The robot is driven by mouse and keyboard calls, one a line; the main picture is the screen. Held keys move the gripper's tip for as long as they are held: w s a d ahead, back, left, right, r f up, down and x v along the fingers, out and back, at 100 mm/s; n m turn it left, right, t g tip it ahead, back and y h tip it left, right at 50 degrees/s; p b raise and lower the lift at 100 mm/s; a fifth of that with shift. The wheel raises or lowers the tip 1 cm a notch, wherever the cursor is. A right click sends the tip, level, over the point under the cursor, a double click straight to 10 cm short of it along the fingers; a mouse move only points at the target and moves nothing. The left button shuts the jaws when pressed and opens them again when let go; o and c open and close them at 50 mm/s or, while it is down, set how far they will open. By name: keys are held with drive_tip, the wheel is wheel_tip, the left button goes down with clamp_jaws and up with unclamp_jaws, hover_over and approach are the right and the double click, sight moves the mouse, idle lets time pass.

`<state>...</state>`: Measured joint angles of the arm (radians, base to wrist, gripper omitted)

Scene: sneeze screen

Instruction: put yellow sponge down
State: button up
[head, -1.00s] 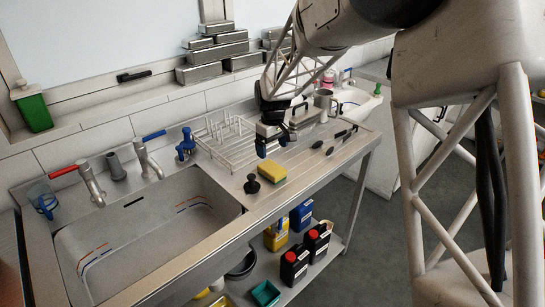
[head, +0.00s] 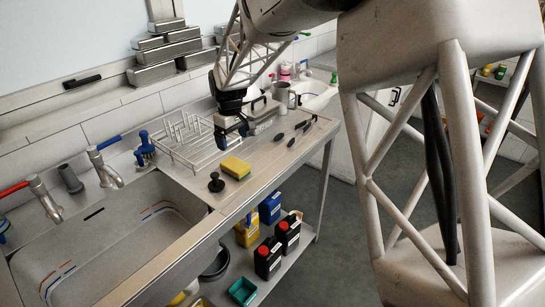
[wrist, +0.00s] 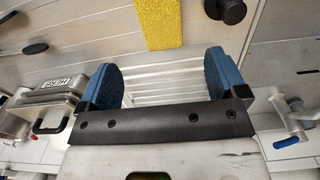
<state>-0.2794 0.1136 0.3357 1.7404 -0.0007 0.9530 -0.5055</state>
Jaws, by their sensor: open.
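The yellow sponge (head: 236,168) lies flat on the steel drainboard, beside the black sink plug. It also shows at the top of the wrist view (wrist: 160,22), beyond the fingertips. My gripper (head: 231,138) hangs over the drainboard, just behind the sponge and near the wire dish rack. In the wrist view its two blue fingers (wrist: 165,76) are wide apart with nothing between them. The sponge is clear of the fingers.
The black plug (head: 216,182) stands left of the sponge. The wire dish rack (head: 190,145) is behind it and the sink basin (head: 110,240) to the left. A metal case (head: 262,108) and dark utensils (head: 291,137) are to the right. Bottles (head: 268,257) stand on the lower shelf.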

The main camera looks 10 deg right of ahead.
drive_tip(key=shift+r, duration=0.1)
drive_tip(key=s+d+r+m, duration=0.1)
drive_tip(key=s+d+r, duration=0.35)
drive_tip(key=s, duration=0.25)
drive_tip(key=s+d+r+m+t, duration=0.1)
drive_tip(key=s+d+r+m, duration=0.15)
drive_tip(key=s+d, duration=0.3)
drive_tip(key=s+d+r+m, duration=0.1)
drive_tip(key=s+d+r, duration=0.3)
drive_tip(key=s, duration=0.4)
drive_tip(key=s+d+m, duration=0.2)
drive_tip(key=s+d, duration=0.1)
drive_tip(key=s, duration=0.8)
drive_tip(key=s+d+f+m+t, duration=0.1)
drive_tip(key=s+d, duration=0.3)
drive_tip(key=s, duration=0.8)
drive_tip(key=shift+s+d+f+m+t, duration=0.25)
drive_tip(key=shift+s+f+m+t, duration=0.05)
drive_tip(key=shift+m, duration=0.55)
drive_tip(key=shift+o, duration=0.4)
